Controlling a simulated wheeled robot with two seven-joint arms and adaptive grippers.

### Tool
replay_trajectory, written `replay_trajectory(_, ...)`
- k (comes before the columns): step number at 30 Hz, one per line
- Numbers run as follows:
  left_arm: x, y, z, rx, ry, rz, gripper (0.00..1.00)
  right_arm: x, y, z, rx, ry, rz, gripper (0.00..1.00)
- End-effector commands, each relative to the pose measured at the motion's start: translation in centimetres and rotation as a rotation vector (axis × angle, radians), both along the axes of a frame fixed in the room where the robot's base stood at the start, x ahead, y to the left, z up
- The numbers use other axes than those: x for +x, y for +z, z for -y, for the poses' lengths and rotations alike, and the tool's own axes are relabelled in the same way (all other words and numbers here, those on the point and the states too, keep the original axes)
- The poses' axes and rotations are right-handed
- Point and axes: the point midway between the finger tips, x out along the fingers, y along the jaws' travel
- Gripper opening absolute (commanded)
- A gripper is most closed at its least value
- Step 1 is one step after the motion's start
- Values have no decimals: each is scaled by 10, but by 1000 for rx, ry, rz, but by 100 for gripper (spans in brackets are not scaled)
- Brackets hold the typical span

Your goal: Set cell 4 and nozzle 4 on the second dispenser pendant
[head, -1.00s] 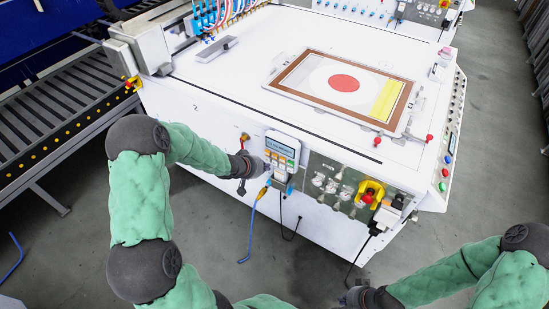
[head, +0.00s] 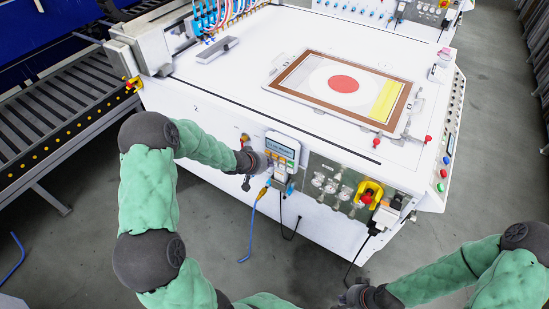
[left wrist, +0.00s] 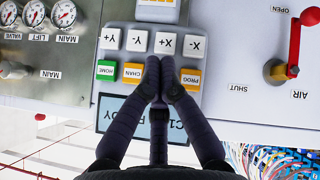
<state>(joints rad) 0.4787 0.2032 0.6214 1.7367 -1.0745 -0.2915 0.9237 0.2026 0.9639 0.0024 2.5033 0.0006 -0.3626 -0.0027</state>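A grey pendant (head: 282,150) with a display and coloured keys hangs on the front side of the white machine. In the left wrist view it appears upside down, with white X and Y keys (left wrist: 151,41), a green HOME key (left wrist: 106,71), and orange CHAN (left wrist: 133,73) and PROG (left wrist: 190,79) keys. My left gripper (left wrist: 160,66) is shut and empty, its fingertips over the key row between CHAN and PROG; contact cannot be told. The fingers hide part of that row and the middle of the display (left wrist: 121,121), which partly reads "C1" and "DY". My right gripper (head: 352,293) is low, its fingers unclear.
Gauges (head: 330,186) and a yellow-and-red switch (head: 369,193) sit right of the pendant. A red AIR handle (left wrist: 295,45) shows in the wrist view. A blue cable (head: 252,225) hangs below. A framed screen (head: 345,88) lies on the machine top; a roller conveyor (head: 60,125) stands left.

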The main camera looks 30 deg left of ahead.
Motion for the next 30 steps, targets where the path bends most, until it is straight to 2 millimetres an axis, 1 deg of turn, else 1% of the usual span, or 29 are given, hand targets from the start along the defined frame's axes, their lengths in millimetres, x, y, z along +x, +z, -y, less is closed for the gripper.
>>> replay_trajectory(21,0,0,0,0,0,0,0,0,0,0,0,0,0,0)
replay_trajectory(30,7,2,1,0,-1,-1,0,0,9,0,0,0,0,0)
